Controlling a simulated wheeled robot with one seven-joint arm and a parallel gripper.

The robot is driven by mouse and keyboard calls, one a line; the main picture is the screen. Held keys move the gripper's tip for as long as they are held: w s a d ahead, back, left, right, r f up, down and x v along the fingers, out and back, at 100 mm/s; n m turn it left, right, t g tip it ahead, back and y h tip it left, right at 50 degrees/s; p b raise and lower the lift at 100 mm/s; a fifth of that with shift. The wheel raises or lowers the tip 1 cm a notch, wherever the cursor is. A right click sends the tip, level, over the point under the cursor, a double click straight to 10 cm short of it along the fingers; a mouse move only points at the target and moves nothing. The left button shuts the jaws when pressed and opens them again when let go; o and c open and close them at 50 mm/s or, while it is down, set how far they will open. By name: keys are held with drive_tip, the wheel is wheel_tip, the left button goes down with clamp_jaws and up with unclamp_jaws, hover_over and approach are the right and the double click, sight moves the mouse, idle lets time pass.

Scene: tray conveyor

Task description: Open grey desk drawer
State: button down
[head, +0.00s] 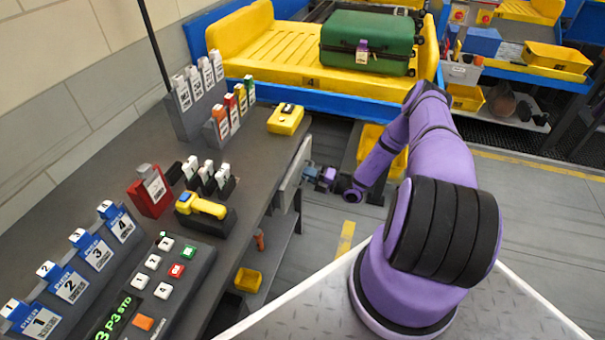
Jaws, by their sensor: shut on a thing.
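The grey desk drawer (291,176) shows as a light grey front panel at the right edge of the dark grey desk (95,175), in the middle of the head view. My gripper (309,173) is at the outer face of this panel, reaching in from the right. It is shut on the drawer handle, which is small and mostly hidden by the fingers. The inside of the drawer does not show, and I cannot tell how far the front stands out from the desk.
The desk top holds a button panel (163,281), a yellow scanner (200,206), a red box (150,191) and several labelled holders. A green suitcase (367,42) lies on the yellow conveyor tray (270,45) behind. A yellow bin (248,280) sits below the desk.

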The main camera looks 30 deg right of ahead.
drive_tip(key=r+v, duration=0.2)
drive_tip(key=v, duration=0.9)
drive_tip(key=r+v, duration=0.2)
drive_tip(key=v, duration=1)
drive_tip(key=shift+s+d+r, duration=0.2)
drive_tip(key=shift+s+d, duration=0.2)
drive_tip(key=shift+s, duration=0.1)
drive_tip(key=c, duration=1.2)
unclamp_jaws()
drive_tip(key=v, duration=1)
drive_tip(key=shift+s+d, duration=0.25)
